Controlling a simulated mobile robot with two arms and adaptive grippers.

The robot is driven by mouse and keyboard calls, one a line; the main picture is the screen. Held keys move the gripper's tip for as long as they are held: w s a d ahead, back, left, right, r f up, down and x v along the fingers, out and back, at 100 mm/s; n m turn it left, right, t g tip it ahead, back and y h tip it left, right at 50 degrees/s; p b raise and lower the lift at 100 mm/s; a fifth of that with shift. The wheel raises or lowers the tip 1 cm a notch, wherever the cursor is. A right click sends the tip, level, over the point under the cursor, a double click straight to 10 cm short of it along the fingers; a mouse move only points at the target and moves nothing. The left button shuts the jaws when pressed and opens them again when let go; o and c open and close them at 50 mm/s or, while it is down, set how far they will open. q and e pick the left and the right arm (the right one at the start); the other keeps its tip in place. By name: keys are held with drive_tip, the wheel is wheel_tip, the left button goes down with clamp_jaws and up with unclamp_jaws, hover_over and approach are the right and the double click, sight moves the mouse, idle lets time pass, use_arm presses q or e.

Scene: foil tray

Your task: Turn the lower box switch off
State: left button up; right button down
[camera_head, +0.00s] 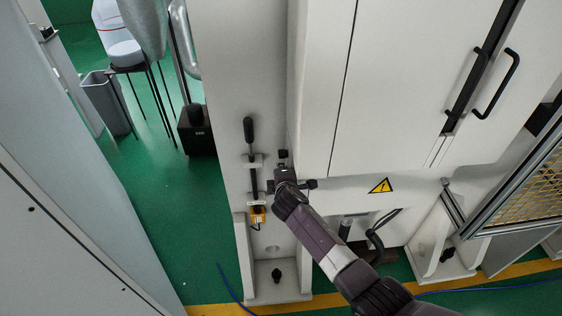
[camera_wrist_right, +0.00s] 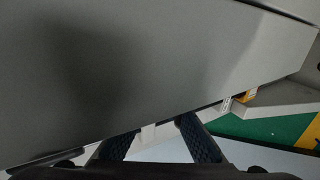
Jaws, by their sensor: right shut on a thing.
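My right arm comes in from the lower right in the head view, and its gripper (camera_head: 272,186) is at the upright white panel beside the cabinet. In the right wrist view the two dark fingers (camera_wrist_right: 158,135) are shut on a small pale part between them; I cannot tell whether it belongs to a switch. A black lever (camera_head: 249,131) on a rod in pale brackets stands just left of the gripper. A small yellow box (camera_head: 258,215) sits lower on the panel, with a cable below. Yellow also shows in the right wrist view (camera_wrist_right: 246,96). My left gripper is not in view.
A white cabinet (camera_head: 420,60) with black handles rises close to the right of the gripper. A mesh-panelled frame (camera_head: 525,195) stands farther right. Green floor (camera_head: 165,215) lies open to the left, with a grey bin (camera_head: 105,102) and a black stand (camera_head: 140,85).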

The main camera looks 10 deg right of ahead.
drive_tip(key=shift+g+p, duration=0.6)
drive_tip(key=shift+p, duration=0.15)
drive_tip(key=shift+f, duration=0.1)
drive_tip(key=c, duration=2)
unclamp_jaws()
drive_tip(key=shift+s+r, duration=0.35)
drive_tip(key=shift+s, duration=0.15)
drive_tip(key=s, duration=1.2)
